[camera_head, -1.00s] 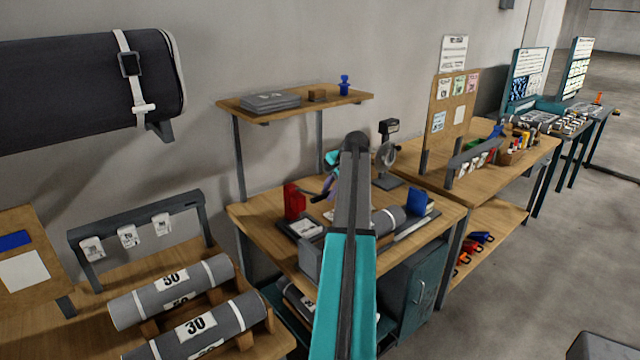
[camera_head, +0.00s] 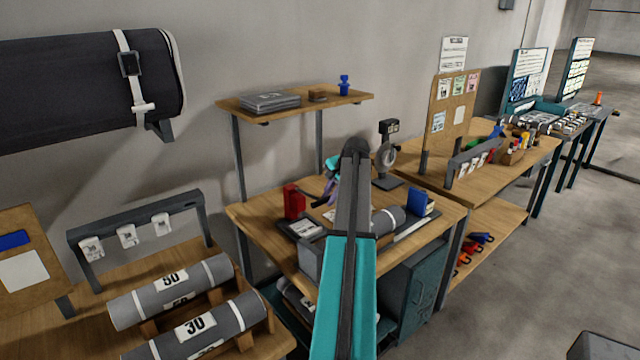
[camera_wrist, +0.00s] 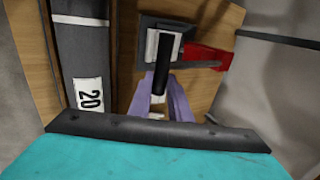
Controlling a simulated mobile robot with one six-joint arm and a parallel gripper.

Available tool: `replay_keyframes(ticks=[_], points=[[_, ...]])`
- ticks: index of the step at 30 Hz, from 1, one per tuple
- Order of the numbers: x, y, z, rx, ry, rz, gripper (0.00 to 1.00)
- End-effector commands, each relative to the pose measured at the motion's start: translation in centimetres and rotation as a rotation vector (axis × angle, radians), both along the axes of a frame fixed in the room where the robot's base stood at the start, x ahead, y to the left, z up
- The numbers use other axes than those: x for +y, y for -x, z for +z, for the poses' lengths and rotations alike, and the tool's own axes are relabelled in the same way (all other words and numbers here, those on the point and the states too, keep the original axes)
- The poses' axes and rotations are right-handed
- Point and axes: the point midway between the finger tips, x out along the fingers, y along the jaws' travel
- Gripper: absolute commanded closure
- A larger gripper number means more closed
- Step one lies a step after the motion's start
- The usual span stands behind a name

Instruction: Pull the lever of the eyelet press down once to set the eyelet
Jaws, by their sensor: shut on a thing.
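In the wrist view the eyelet press has a dark base (camera_wrist: 182,25) with pale parts on it, and its black lever (camera_wrist: 161,62) runs toward me. The purple fingers of my gripper (camera_wrist: 162,82) are shut on the lever, one on each side. In the head view my gripper (camera_head: 329,191) is low over the middle table (camera_head: 262,222), at the dark lever. My own arm hides most of the press there, so the eyelet and the lever's exact angle cannot be seen.
A red block (camera_head: 293,201) stands close to the press and a blue block (camera_head: 420,203) stands to the right. A shelf (camera_head: 350,98) stands above the table's back.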

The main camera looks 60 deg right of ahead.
Motion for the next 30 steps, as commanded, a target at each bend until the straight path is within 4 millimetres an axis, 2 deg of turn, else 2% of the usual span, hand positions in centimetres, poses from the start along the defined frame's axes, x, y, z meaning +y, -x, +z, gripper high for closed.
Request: replay_keyframes(ticks=[16,30], points=[[0.1,0.2,-0.5,0.004,-0.001,0.0,0.92],[0.1,0.2,-1.9,0.004,-0.001,0.0,0.92]])
